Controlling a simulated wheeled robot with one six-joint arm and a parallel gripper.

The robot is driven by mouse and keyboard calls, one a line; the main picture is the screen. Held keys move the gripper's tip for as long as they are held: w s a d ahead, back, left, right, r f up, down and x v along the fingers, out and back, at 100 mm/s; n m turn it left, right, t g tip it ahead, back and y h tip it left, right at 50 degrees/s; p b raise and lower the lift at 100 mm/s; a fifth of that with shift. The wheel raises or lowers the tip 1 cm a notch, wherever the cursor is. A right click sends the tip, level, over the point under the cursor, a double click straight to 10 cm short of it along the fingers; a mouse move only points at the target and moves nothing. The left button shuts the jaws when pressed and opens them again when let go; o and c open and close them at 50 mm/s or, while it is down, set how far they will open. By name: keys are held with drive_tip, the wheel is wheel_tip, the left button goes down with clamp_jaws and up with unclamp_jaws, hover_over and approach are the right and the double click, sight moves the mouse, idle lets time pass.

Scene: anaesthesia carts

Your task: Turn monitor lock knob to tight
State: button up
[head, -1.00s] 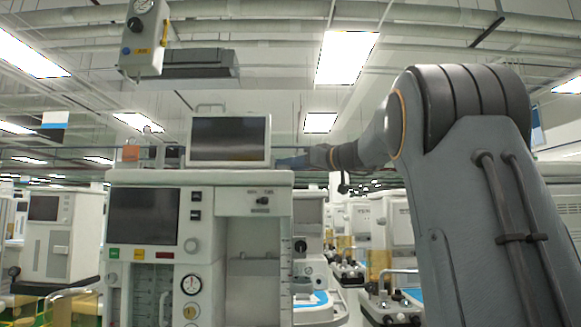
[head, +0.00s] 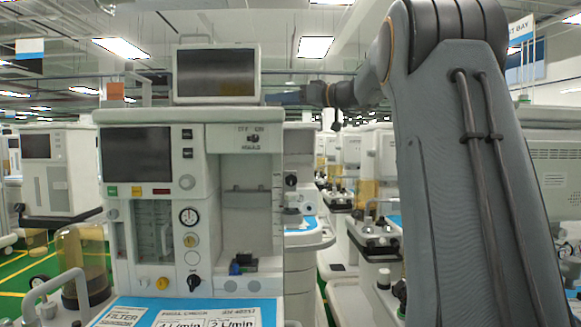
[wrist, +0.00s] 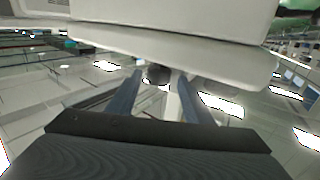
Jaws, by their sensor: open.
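The monitor (head: 216,73) stands on top of the white anaesthesia cart (head: 232,138). My gripper (head: 277,98) reaches in from the right and its fingers are beside the monitor's lower right edge. In the wrist view, my gripper (wrist: 160,77) is open, with two blue fingers apart. A small dark round knob (wrist: 157,73), which looks like the lock knob, shows between the fingertips below a pale housing (wrist: 190,57). I cannot tell whether the fingers touch it or how it is turned. The knob is hidden in the head view.
The cart's front carries a dark screen (head: 136,154), a gauge (head: 189,216) and several knobs. A blue worktop (head: 140,306) with labels is at the bottom. Other carts (head: 375,240) stand behind, and an aisle with green floor (head: 40,268) is at the left.

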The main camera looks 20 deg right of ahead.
drive_tip(key=shift+d+r+n+g+y+p, duration=0.15)
drive_tip(key=shift+d+n+g+y+p, duration=0.35)
drive_tip(key=shift+p, duration=1.75)
drive_tip(key=n+g+y+p, duration=0.1)
drive_tip(key=g+y+p, duration=0.1)
drive_tip(key=p, duration=0.4)
drive_tip(key=n+g+y+p, duration=0.1)
drive_tip(key=n+g+p, duration=0.1)
drive_tip(key=p, duration=0.5)
drive_tip(key=shift+w+n+y, duration=0.3)
drive_tip(key=shift+w+y, duration=0.1)
